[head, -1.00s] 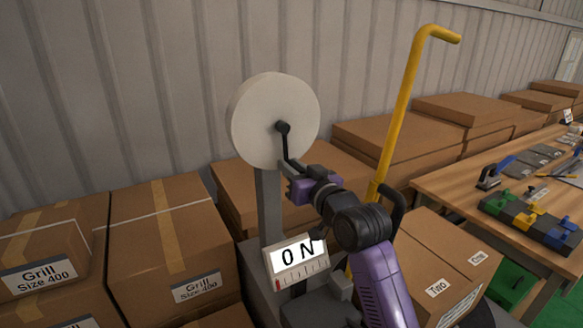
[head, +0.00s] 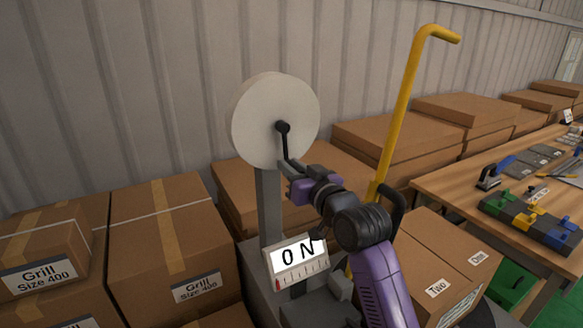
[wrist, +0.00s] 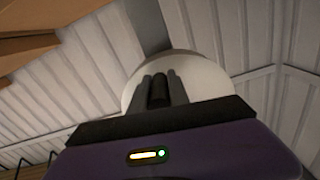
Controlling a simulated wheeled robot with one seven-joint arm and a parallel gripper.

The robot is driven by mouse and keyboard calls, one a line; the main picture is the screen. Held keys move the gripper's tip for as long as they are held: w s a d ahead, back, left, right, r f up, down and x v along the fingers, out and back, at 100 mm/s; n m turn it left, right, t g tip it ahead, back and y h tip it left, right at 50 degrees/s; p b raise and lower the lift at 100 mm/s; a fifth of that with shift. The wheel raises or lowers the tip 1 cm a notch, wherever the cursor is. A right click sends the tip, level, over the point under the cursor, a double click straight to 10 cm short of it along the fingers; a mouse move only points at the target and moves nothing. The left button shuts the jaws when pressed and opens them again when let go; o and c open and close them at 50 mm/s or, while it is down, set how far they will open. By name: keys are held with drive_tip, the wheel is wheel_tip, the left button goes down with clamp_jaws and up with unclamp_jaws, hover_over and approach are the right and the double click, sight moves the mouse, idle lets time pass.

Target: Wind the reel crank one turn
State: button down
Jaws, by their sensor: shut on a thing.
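The reel (head: 262,108) is a pale round disc on a grey post (head: 269,205), in the middle of the head view. Its black crank (head: 287,145) runs from the hub down and slightly right. My gripper (head: 293,172) is at the crank's lower end, below the hub, and is shut on the crank handle. In the wrist view, the dark handle (wrist: 159,90) stands between my two grey fingers, with the pale reel (wrist: 205,82) behind. My fingers hide the grip in the head view.
A yellow bent lever (head: 400,110) rises to the right of my arm. Cardboard boxes (head: 178,230) stand left and behind. A workbench (head: 450,188) with tools is at right.

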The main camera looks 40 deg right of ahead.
drive_tip(key=shift+a+m+p, duration=0.3)
drive_tip(key=shift+m+p, duration=0.1)
drive_tip(key=c, duration=1.3)
unclamp_jaws()
drive_tip(key=shift+o, duration=0.2)
drive_tip(key=b+v, duration=0.2)
drive_tip(key=v, duration=0.5)
drive_tip(key=shift+s, duration=0.35)
drive_tip(key=shift+a, duration=0.15)
